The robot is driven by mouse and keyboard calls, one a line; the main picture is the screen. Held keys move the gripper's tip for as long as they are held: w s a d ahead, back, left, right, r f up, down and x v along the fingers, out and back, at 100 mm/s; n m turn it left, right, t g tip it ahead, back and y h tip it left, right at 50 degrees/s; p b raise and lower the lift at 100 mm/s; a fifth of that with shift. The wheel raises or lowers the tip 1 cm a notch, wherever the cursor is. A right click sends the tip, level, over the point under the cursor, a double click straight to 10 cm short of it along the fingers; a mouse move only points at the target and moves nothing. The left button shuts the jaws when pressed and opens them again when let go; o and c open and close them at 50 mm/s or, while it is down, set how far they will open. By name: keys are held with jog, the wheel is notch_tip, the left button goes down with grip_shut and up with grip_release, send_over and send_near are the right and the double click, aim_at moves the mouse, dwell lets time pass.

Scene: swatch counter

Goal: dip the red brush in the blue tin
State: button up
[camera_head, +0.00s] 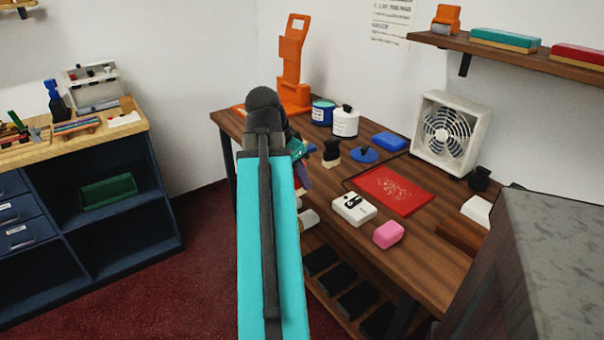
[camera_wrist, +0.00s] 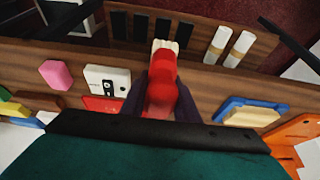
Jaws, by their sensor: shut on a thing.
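The red brush (camera_wrist: 161,92) is between the fingers of my gripper (camera_wrist: 162,84) in the wrist view, its pale bristles pointing away from the wrist. My gripper is shut on it. The blue tin (camera_head: 322,113) stands upright at the back of the wooden counter in the head view, beyond my gripper. I cannot make out the tin in the wrist view.
A white jar (camera_head: 345,122) stands just right of the tin, and an orange stand (camera_head: 292,66) is behind it. A dark stubby object (camera_head: 331,152), a blue dish (camera_head: 363,154) and a red mat (camera_head: 393,190) lie nearer. A white fan (camera_head: 450,135) stands at right.

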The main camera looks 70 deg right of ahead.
jog(key=w+a+n+t+p, duration=0.1)
jog(key=w+a+n+t, duration=0.1)
jog(key=w+a+n, duration=1)
jog(key=w+a+n+t+p, duration=0.2)
jog(key=w+a, duration=0.5)
jog(key=w, duration=1.2)
jog(key=w+a+n+t+y, duration=0.1)
jog(key=w+a+n, duration=0.2)
jog(key=a, duration=0.8)
jog(key=w+a+n+t+y+p, duration=0.1)
jog(key=w+a+n, duration=0.3)
jog(key=a, duration=0.6)
jog(key=w+a+n+t+y+p, duration=0.1)
jog(key=w+a+n+y, duration=0.1)
jog(key=w+a, duration=0.4)
jog(key=a+n, duration=0.1)
jog(key=a, duration=0.4)
jog(key=shift+a+r+n, duration=0.3)
jog(key=shift+a, duration=0.05)
jog(key=shift+w, duration=0.1)
jog(key=shift+w, duration=0.1)
